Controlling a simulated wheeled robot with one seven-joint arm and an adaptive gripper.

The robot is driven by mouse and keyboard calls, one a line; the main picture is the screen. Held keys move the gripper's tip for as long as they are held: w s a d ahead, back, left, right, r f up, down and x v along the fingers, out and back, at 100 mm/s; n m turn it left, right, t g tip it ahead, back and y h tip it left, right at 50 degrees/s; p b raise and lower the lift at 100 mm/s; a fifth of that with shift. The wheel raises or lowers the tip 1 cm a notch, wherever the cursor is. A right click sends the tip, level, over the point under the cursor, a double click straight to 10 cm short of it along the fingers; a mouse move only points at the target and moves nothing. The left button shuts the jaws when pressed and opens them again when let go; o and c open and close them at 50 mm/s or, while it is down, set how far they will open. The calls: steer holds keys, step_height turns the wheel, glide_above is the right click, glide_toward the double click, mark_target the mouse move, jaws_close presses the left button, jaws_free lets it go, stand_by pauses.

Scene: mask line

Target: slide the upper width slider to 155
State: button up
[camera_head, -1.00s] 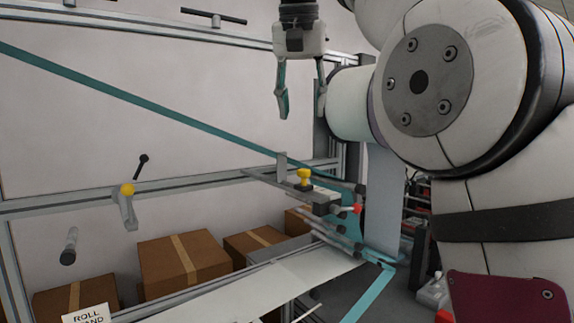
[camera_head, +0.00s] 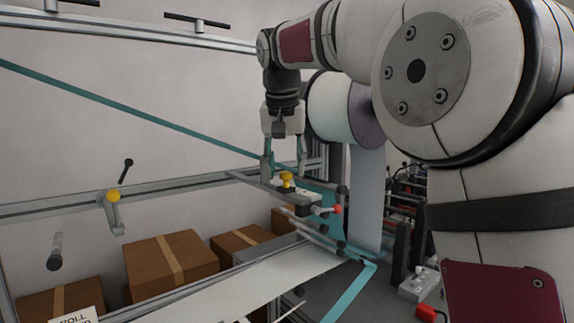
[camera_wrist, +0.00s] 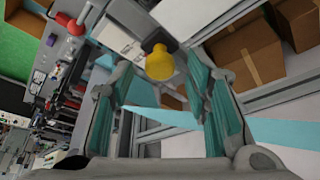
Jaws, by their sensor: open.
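The width slider's yellow knob (camera_head: 286,178) stands on a grey metal bar (camera_head: 262,187) beside the machine frame, and a pale label or scale (camera_head: 308,194) lies next to it. My gripper (camera_head: 284,172) points down over the bar, its open fingers around or just above the knob. In the wrist view the yellow knob (camera_wrist: 160,64) shows beyond and between the teal-padded fingertips (camera_wrist: 160,82), with no visible contact. The scale's numbers are too small to read, so I cannot tell the slider's setting.
A red-tipped lever (camera_head: 337,209) sticks out just right of the slider. A teal web (camera_head: 130,110) runs diagonally behind, and a large white roll (camera_head: 335,108) hangs close to my arm. Cardboard boxes (camera_head: 170,267) stand below.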

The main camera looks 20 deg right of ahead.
steer(key=shift+w+d+f, duration=0.1)
steer(key=shift+w+f, duration=0.05)
steer(key=shift+f, duration=0.25)
steer(key=shift+c, duration=0.4)
jaws_close()
steer(key=shift+w+a+b, duration=0.25)
steer(key=shift+w+b, duration=0.1)
steer(key=shift+w, duration=0.25)
steer(key=shift+w+a+b, duration=0.25)
steer(key=shift+w+b, duration=0.1)
steer(key=shift+w, duration=0.25)
steer(key=shift+r, duration=0.1)
steer(key=shift+o, duration=0.4)
jaws_free()
